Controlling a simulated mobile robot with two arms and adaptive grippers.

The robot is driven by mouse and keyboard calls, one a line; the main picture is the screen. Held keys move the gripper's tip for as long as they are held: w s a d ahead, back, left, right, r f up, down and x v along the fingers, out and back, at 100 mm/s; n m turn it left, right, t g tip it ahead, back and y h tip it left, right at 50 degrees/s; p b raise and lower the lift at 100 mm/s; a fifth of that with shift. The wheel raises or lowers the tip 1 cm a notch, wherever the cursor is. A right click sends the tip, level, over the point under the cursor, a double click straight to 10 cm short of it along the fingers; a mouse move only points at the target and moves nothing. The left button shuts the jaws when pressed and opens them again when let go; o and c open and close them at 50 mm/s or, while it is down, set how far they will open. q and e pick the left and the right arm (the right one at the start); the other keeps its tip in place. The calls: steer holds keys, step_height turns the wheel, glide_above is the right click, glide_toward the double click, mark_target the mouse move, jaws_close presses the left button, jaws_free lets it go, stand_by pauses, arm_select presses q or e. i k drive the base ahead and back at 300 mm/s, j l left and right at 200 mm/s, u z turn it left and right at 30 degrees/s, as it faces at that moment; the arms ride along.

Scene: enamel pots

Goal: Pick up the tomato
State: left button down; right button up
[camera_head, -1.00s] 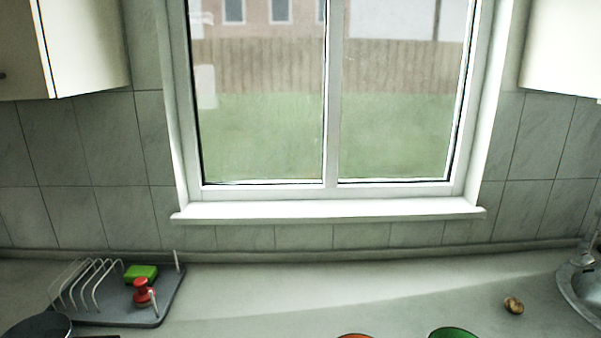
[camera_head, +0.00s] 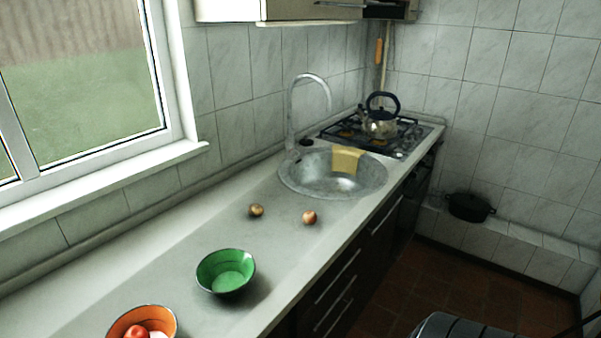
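A red round tomato (camera_head: 136,331) lies in an orange bowl (camera_head: 171,322) at the bottom left of the head view, on the counter. The bottom of the bowl is cut off by the picture edge. A paler item lies beside the tomato in the bowl, too cut off to name. Neither of my grippers shows in the head view.
A green bowl (camera_head: 206,272) stands on the counter (camera_head: 130,265), right of the orange bowl. A brown round vegetable (camera_head: 256,210) and a reddish one (camera_head: 309,217) lie before the sink (camera_head: 300,182). A kettle (camera_head: 379,124) stands on the stove. A black pot (camera_head: 468,207) sits on a low ledge.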

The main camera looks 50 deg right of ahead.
mark_target(309, 217)
steer(key=z, duration=1.65)
